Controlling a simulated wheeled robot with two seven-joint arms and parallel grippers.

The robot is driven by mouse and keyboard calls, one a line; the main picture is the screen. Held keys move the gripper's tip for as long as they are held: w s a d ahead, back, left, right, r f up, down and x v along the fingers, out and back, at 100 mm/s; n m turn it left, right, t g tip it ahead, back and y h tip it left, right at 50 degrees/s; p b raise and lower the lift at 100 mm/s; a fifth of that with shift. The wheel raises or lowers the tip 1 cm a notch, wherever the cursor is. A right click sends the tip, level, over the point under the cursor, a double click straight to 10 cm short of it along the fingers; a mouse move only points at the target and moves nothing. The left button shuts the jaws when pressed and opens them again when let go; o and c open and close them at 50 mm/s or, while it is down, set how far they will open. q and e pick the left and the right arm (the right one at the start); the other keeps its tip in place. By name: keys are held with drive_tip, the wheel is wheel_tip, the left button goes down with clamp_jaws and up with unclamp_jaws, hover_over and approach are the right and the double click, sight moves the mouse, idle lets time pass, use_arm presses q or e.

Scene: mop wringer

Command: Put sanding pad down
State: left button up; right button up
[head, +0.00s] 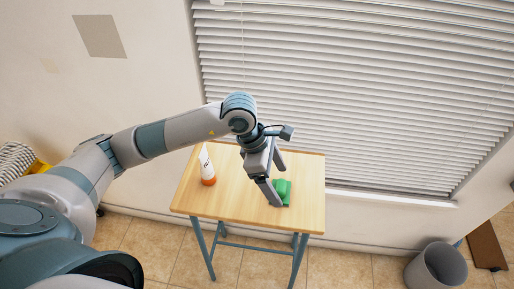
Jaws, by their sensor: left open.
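A green sanding pad (284,190) rests on the light wooden top of a small table (232,200), right of the middle. My left gripper (278,182) is over the table at the pad, with its fingers spread apart. One finger reaches down along the pad's left side and the other is behind it. The pad is partly hidden by the gripper, and I cannot tell whether a finger touches it. My right gripper is not in view.
A white bottle with an orange base (206,166) stands on the table's left part. A window with white blinds (350,90) is behind the table. A grey bin (436,267) stands on the tiled floor at the lower right. The table's front left is clear.

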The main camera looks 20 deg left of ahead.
use_arm(q)
drive_tip(key=s+b+v, duration=0.1)
drive_tip(key=b+v, duration=0.1)
drive_tip(key=v, duration=1.2)
drive_tip(key=shift+r+b, duration=0.3)
drive_tip(key=shift+b, duration=0.1)
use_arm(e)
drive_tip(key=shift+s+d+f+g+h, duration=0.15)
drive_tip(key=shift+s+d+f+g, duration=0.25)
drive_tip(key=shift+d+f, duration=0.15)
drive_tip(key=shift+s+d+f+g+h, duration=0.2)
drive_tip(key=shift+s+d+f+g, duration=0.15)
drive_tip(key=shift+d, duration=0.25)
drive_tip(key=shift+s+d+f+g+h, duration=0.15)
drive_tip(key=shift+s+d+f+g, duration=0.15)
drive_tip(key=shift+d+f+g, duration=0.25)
use_arm(q)
drive_tip(key=shift+a, duration=0.1)
